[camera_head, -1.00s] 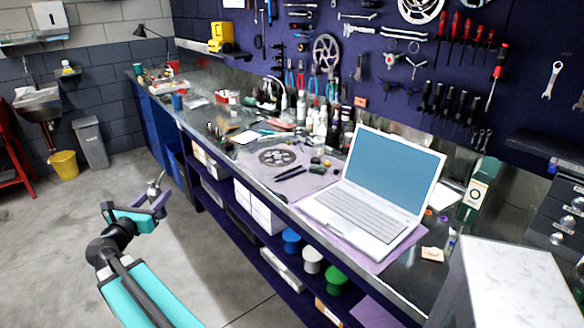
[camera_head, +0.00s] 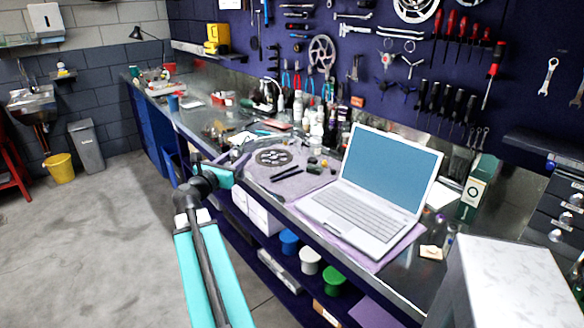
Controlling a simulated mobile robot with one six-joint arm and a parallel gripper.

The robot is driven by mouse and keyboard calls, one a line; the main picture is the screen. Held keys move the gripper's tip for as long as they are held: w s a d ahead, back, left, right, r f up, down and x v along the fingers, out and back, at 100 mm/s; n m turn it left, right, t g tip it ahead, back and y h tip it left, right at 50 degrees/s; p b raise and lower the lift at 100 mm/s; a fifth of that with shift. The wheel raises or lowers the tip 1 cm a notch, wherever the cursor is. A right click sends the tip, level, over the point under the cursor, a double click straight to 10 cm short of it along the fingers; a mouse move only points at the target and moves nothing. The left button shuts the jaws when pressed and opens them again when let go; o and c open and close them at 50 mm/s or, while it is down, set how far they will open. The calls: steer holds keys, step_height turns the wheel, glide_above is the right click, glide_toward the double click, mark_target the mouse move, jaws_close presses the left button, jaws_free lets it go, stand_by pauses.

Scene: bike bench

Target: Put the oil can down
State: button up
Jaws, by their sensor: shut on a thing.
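My gripper (camera_head: 236,162) is at the end of my teal and black arm, at the front edge of the workbench (camera_head: 300,216), left of the purple mat. It is shut on the small grey metal oil can (camera_head: 238,152), which shows only as a small shape against the cluttered bench behind. I cannot tell whether the can touches the bench top or is above it.
A chainring (camera_head: 273,157) and black tools lie on the mat just right of my gripper. An open laptop (camera_head: 360,212) stands further right. Several bottles (camera_head: 316,125) stand along the back. A white paper (camera_head: 243,137) lies behind the gripper.

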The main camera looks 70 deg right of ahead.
steer(key=shift+s+d+r, duration=0.25)
steer(key=shift+s+d, duration=0.3)
steer(key=shift+s, duration=0.2)
steer(key=s+d+f+p, duration=0.1)
steer(key=s+d, duration=0.4)
steer(key=d, duration=0.8)
steer(key=shift+s+d+f+p, duration=0.2)
steer(key=shift+d+p, duration=0.15)
steer(key=shift+p, duration=0.15)
steer(key=shift+s+d+f+p, duration=0.1)
steer(key=shift+d+f, duration=0.1)
steer(key=shift+f, duration=0.4)
steer(key=shift+s+d+f+p, duration=0.1)
steer(key=shift+d+f, duration=0.05)
steer(key=shift+f, duration=0.45)
steer(key=shift+d+f+p, duration=0.1)
steer(key=shift+d+f, duration=0.1)
steer(key=shift+f, duration=0.4)
steer(key=shift+f, duration=0.15)
steer(key=o, duration=1.5)
